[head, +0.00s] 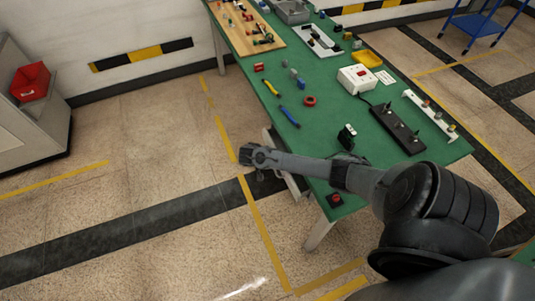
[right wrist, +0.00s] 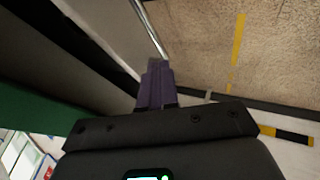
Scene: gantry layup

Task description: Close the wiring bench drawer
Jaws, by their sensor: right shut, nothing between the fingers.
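The wiring bench (head: 335,120) has a green top and runs from the upper middle to the lower right of the head view. Its pale drawer (head: 294,186) shows below the bench's left edge and sticks out a little past it; my right arm hides much of it. My right gripper (head: 246,154) is shut and empty, just left of the drawer. In the right wrist view, its closed fingers (right wrist: 156,72) point at a thin metal bar (right wrist: 150,28), perhaps the drawer's handle. I cannot tell whether they touch. My left gripper is out of view.
On the bench are pliers (head: 289,116), a red tape ring (head: 310,101), a black power strip (head: 397,130), a white box (head: 358,79) and a red button (head: 335,199). The floor left of the bench is clear. A grey cabinet with a red bin (head: 31,82) stands far left.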

